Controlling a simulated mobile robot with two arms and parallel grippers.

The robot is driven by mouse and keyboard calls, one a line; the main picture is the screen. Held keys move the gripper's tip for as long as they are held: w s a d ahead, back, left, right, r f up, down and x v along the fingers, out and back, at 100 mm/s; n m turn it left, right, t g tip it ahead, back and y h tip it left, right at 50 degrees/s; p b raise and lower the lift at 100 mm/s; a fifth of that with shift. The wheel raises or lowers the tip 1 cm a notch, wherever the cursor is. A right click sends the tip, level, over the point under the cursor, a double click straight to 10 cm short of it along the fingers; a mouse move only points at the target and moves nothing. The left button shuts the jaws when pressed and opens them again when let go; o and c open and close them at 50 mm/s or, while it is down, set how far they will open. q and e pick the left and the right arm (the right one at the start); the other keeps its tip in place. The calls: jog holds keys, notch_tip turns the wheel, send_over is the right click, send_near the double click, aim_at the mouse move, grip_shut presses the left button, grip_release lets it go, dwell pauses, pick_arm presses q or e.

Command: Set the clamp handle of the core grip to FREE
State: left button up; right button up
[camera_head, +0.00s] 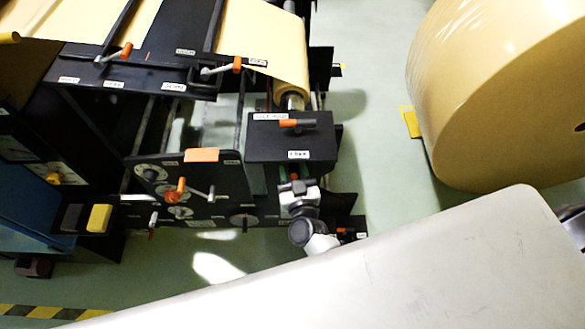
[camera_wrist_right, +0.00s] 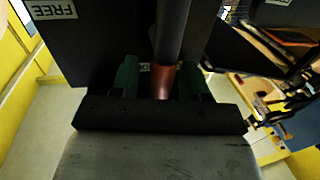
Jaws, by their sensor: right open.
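In the right wrist view, a dark clamp handle (camera_wrist_right: 173,35) with an orange-red end hangs down between the two green finger pads of my right gripper (camera_wrist_right: 160,82). The pads stand on either side of it, open, with a gap visible beside the handle. A dark panel behind carries a FREE label (camera_wrist_right: 53,9) at upper left. Another label behind the handle is mostly hidden. My left gripper is not in view.
An orange-tipped lever (camera_head: 297,123) lies on top of the black box. Other orange-handled levers (camera_head: 176,190) sit on the machine front to the left. A large kraft roll (camera_head: 500,90) stands at the right. Green floor (camera_head: 375,150) between is clear.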

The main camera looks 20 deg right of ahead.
jog(key=shift+w, duration=0.3)
grip_shut()
